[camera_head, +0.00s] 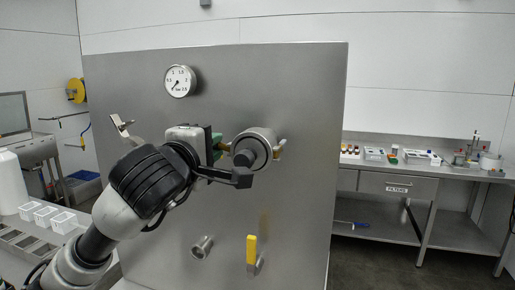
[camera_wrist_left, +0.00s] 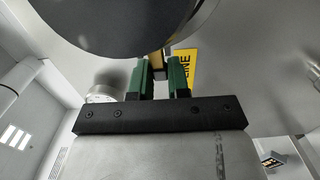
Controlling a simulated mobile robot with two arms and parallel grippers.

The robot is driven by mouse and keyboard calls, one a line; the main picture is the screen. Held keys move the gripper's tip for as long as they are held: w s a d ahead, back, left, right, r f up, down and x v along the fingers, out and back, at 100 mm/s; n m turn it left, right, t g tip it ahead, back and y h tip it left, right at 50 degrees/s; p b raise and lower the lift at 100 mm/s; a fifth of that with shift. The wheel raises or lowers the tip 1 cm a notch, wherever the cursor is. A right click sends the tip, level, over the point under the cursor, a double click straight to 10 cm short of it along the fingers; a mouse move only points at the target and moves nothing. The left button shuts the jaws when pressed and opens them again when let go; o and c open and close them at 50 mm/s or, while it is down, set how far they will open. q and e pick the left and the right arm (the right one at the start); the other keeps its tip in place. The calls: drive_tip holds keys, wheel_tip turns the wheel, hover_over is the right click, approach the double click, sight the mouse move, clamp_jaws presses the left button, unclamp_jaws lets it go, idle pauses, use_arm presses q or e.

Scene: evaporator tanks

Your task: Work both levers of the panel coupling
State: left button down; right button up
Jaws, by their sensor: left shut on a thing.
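The panel coupling (camera_head: 257,143) is a grey cylinder on the upright steel panel (camera_head: 300,90) in the head view. One brass lever (camera_head: 280,149) sticks out on its right side. The other brass lever (camera_wrist_left: 157,62) is on its left side, seen in the left wrist view. My left gripper (camera_head: 217,146) reaches the coupling from the left. Its green fingers (camera_wrist_left: 161,78) are shut on this left lever, close beside the coupling's dark round end (camera_wrist_left: 125,28). My wrist hides part of the coupling and lever in the head view. My right gripper is not in view.
A pressure gauge (camera_head: 180,81) sits above. A yellow-handled valve (camera_head: 252,250) and a short pipe stub (camera_head: 202,247) stick out below. A metal fitting (camera_head: 122,128) is at the panel's left. A yellow label (camera_wrist_left: 186,66) shows behind the fingers. A bench (camera_head: 420,171) stands right.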

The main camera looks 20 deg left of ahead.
use_arm(q)
drive_tip(key=n+y+b, duration=0.1)
drive_tip(key=b, duration=0.1)
drive_tip(key=s+n+y+b, duration=0.1)
drive_tip(key=y, duration=0.1)
drive_tip(key=shift+b, duration=0.35)
drive_tip(key=n+y+b, duration=0.1)
drive_tip(key=b, duration=0.1)
drive_tip(key=n+g+y+b, duration=0.1)
drive_tip(key=y+b, duration=0.1)
drive_tip(key=shift+s+f+g+b, duration=0.1)
drive_tip(key=shift+s+g+b, duration=0.2)
drive_tip(key=shift+s+b, duration=0.1)
